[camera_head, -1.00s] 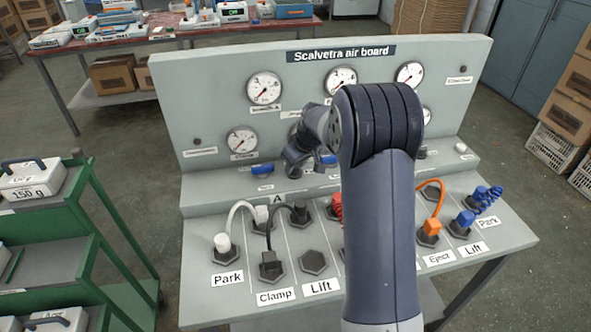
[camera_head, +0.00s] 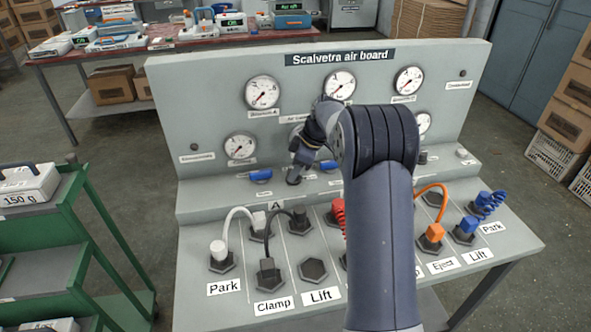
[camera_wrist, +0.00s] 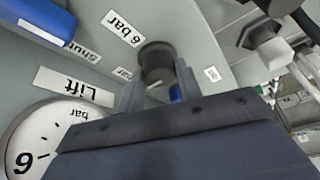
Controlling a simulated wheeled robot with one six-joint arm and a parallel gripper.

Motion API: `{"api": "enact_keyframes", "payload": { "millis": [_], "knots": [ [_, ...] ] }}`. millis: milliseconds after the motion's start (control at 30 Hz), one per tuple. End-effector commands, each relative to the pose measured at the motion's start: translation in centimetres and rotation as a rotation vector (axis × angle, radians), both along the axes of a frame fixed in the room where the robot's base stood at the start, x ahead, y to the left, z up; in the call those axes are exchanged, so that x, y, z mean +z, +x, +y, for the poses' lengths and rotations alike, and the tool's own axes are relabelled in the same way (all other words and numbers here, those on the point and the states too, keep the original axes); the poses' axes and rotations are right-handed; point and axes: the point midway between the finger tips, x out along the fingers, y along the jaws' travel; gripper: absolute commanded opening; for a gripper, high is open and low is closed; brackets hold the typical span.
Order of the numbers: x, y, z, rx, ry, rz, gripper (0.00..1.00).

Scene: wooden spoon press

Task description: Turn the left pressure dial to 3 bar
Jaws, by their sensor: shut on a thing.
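The board titled Scalvetra air board (camera_head: 338,58) stands in front of me. My gripper (camera_head: 296,172) reaches down to the ledge below its gauges, left of my forearm. In the wrist view my gripper (camera_wrist: 160,82) is shut on a black round dial knob (camera_wrist: 157,62), with one finger on each side. A "6 bar" label (camera_wrist: 123,28) sits beside the knob. The knob's pointer or setting cannot be read. A round gauge (camera_wrist: 40,140) shows partly at the lower left of the wrist view. My forearm hides the middle of the board.
A blue lever (camera_head: 260,176) is left of my gripper; another (camera_head: 328,166) is close on its right. Gauges (camera_head: 262,92) line the upright panel. Hoses and plugs (camera_head: 268,270) fill the lower slope. A green cart (camera_head: 90,240) stands left.

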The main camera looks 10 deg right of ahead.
Motion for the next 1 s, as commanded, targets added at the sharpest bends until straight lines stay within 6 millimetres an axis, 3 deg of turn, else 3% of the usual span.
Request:
{"api": "enact_keyframes", "payload": {
  "millis": [533,567,600,800,1000],
  "knots": [
    [-0.03,0.01,0.02,0.023,0.0,0.0,0.11],
    [-0.03,0.01,0.02,0.023,0.0,0.0,0.36],
    [-0.03,0.01,0.02,0.023,0.0,0.0,0.39],
    [-0.03,0.0,0.01,0.022,0.0,0.001,0.55],
    [-0.01,0.01,-0.01,0.022,0.0,0.0,0.55]
  ]
}}
